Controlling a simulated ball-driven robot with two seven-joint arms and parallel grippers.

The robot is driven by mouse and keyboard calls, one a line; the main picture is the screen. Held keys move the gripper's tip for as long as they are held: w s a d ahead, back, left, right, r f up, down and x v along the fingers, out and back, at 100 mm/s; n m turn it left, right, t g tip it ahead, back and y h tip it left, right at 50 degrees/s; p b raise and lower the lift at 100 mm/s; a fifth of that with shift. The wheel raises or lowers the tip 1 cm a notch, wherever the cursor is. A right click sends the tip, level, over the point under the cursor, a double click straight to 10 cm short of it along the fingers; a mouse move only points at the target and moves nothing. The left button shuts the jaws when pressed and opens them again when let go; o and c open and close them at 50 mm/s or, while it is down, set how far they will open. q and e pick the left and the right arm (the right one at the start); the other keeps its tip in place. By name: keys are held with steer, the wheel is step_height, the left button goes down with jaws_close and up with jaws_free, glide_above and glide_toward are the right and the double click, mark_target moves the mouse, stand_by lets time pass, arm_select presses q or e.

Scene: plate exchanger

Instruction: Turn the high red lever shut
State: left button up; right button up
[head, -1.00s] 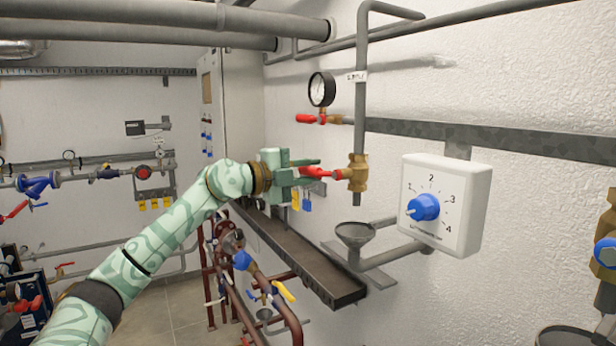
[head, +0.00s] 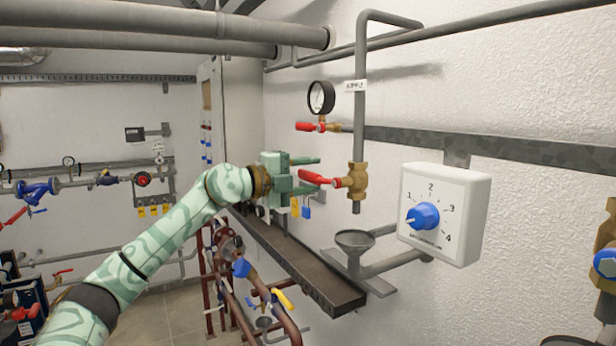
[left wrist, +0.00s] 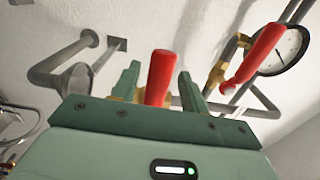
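My left gripper (head: 308,175) is in the middle of the head view, its two green fingers apart. A red lever (head: 318,178) on a brass valve (head: 357,181) lies between them, pointing left. In the left wrist view this red lever (left wrist: 161,76) stands between the fingertips, with a gap to each finger. A second, higher red lever (head: 309,126) sits below the round gauge (head: 321,97), also pointing left. It shows in the left wrist view (left wrist: 255,57), outside the fingers on the right. My right gripper is out of view.
A grey vertical pipe (head: 360,120) runs through the brass valve. A funnel (head: 354,239) is below it. A white dial box (head: 446,214) with a blue knob is to the right. A dark channel (head: 297,262) runs along the wall below my left gripper.

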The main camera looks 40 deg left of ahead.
arm_select(q)
steer(key=shift+s+a+f, duration=0.1)
steer(key=shift+s, duration=0.05)
steer(key=b+v, duration=1.3)
steer(key=v, duration=0.3)
steer(key=shift+b, duration=0.3)
